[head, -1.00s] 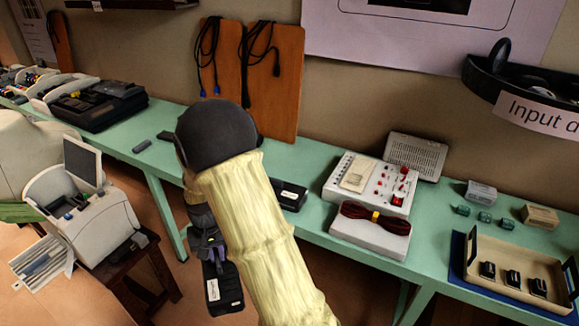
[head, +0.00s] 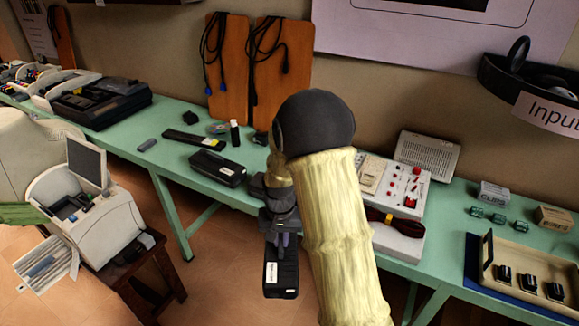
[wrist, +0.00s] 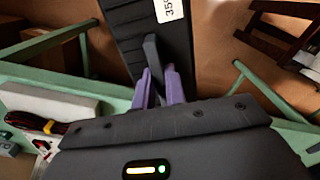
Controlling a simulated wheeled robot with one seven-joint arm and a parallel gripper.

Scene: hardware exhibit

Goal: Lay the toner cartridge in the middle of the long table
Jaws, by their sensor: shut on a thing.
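The toner cartridge (head: 281,272) is a long black block with a white label. My gripper (head: 283,240) is shut on it and holds it hanging in front of the long table's front edge, over the floor. In the wrist view the purple fingers of my gripper (wrist: 157,85) close on the cartridge (wrist: 122,38), which extends away from them toward the top edge. The long table (head: 207,186) is pale green and runs along the wall. My arm hides part of its middle.
A similar black block (head: 218,168) lies on the table left of my arm, with a flat black bar (head: 193,139) and a dark bottle (head: 235,133) behind it. Right of my arm stands a white control box (head: 405,185). A stool (head: 150,270) with a printer stands at left.

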